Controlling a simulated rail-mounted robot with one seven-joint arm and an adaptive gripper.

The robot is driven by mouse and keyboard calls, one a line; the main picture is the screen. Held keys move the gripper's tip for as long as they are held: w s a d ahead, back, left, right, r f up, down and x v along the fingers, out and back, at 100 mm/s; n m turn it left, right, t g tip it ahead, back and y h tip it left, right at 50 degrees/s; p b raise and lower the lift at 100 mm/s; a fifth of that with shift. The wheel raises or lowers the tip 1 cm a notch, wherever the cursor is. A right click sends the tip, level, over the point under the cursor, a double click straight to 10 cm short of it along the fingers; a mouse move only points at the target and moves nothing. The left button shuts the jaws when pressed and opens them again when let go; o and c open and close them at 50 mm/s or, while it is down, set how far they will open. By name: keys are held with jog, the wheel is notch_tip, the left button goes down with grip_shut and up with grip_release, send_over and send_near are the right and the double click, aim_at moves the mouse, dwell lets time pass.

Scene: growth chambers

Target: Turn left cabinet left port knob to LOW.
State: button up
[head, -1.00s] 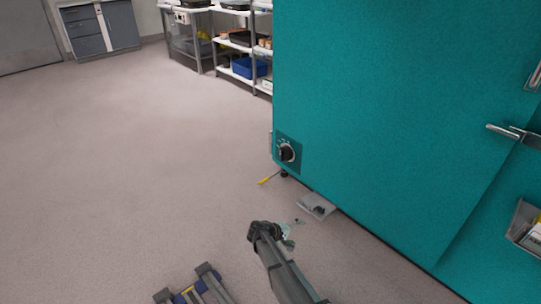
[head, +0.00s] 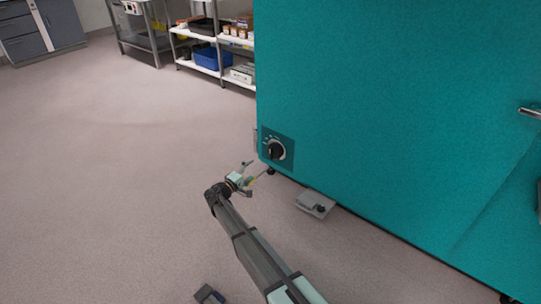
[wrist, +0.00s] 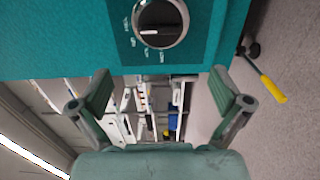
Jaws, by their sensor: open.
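The port knob (head: 275,150) is a round black dial with a pale rim on a dark teal plate near the lower left corner of the teal cabinet (head: 400,110). In the wrist view the knob (wrist: 160,22) is at the top middle, with a white pointer mark toward the left and small white labels around its left and lower sides, too small to read surely. My gripper (head: 257,178) is open and empty, to the left of and below the knob, apart from it. In the wrist view my gripper (wrist: 160,95) has its fingers spread below the knob.
A grey pedal-like box (head: 315,204) lies on the floor by the cabinet's base. A yellow-handled tool (wrist: 268,85) shows near the cabinet foot. Shelves (head: 212,40) with a blue bin stand behind. The floor at left is clear.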

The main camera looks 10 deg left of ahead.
aim_at(270, 155)
jog(key=b+x, duration=0.4)
jog(key=x, duration=0.9)
jog(key=shift+w+f, duration=0.1)
jog(key=shift+w, duration=0.25)
jog(key=shift+w+d, duration=0.4)
jog(key=shift+w, duration=0.05)
jog(key=c, duration=1)
